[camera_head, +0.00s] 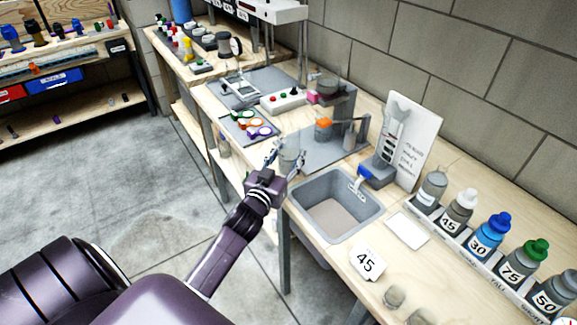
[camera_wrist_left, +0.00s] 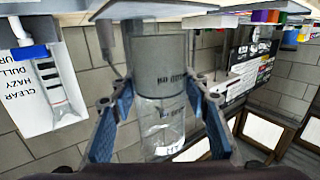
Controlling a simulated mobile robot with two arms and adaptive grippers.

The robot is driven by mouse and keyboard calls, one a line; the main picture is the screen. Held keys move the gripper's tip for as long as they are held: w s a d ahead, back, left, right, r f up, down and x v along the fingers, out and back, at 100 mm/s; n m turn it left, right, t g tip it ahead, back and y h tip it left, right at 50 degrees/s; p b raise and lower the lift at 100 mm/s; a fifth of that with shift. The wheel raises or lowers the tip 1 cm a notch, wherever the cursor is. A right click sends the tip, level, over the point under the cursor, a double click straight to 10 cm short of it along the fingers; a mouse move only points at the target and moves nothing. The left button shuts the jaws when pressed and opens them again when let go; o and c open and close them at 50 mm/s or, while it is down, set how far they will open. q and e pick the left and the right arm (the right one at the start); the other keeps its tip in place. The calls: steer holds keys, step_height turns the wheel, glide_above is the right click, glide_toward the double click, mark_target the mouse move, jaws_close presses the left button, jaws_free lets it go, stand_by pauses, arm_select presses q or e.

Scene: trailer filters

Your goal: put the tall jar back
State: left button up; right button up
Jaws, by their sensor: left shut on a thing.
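My left gripper (camera_head: 289,162) is shut on a clear, see-through jar (camera_head: 290,154) beside the near edge of the grey work plate, behind the sink. In the left wrist view the jar (camera_wrist_left: 160,130) stands between the two blue-grey fingers of the left gripper (camera_wrist_left: 160,112). A grey band covers part of it, and small dark print shows on it. That view looks upside down. I cannot tell whether the jar touches the surface. My right gripper is not in view.
A grey sink (camera_head: 335,205) lies right of the gripper. A rack of numbered bottles (camera_head: 470,235) stands at right. A stand with an orange block (camera_head: 323,130) is close behind.

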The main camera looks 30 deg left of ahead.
mark_target(285, 171)
arm_select(q)
steer(key=shift+f, duration=1.85)
steer(key=shift+f+b, duration=0.2)
steer(key=shift+b, duration=0.1)
steer(key=o, duration=1.5)
steer(key=shift+r, duration=0.1)
steer(key=v, duration=1.2)
steer(key=shift+b, duration=0.35)
